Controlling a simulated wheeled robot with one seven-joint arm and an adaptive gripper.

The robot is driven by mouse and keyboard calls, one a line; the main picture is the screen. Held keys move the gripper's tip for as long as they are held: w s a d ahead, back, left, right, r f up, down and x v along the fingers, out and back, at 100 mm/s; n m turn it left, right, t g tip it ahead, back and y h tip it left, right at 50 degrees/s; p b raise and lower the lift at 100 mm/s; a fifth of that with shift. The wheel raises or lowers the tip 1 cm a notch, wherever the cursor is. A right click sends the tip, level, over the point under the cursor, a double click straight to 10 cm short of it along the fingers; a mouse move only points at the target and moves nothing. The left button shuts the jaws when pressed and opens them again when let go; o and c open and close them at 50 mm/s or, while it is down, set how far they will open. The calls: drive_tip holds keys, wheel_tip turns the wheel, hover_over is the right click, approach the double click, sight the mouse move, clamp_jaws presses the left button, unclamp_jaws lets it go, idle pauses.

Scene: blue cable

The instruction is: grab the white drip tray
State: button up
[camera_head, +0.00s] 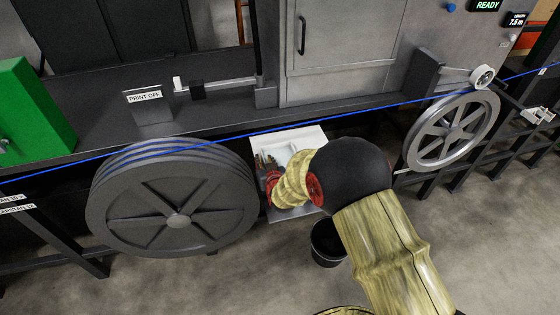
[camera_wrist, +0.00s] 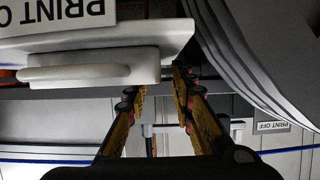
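The white drip tray (camera_head: 309,137) sits between the two wheels in the head view, below the blue cable, partly hidden by my gripper and arm. In the wrist view a pale tray body with a rounded lip or handle (camera_wrist: 75,73) fills the upper left. My gripper (camera_wrist: 157,84) is open, with its two yellow and black fingers apart and nothing seen held between them. The fingertips are close to the right end of the pale lip; I cannot tell whether they touch it. In the head view the gripper's red parts show over the tray's left side.
A large grey grooved wheel (camera_head: 175,205) stands just left of the tray, and a spoked wheel (camera_head: 452,130) to the right. The blue cable (camera_head: 330,112) runs across above. A black bucket (camera_head: 328,245) stands on the floor below. Open floor lies in front.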

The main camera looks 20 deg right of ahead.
drive_tip(key=c, duration=0.3)
clamp_jaws()
idle(0.5)
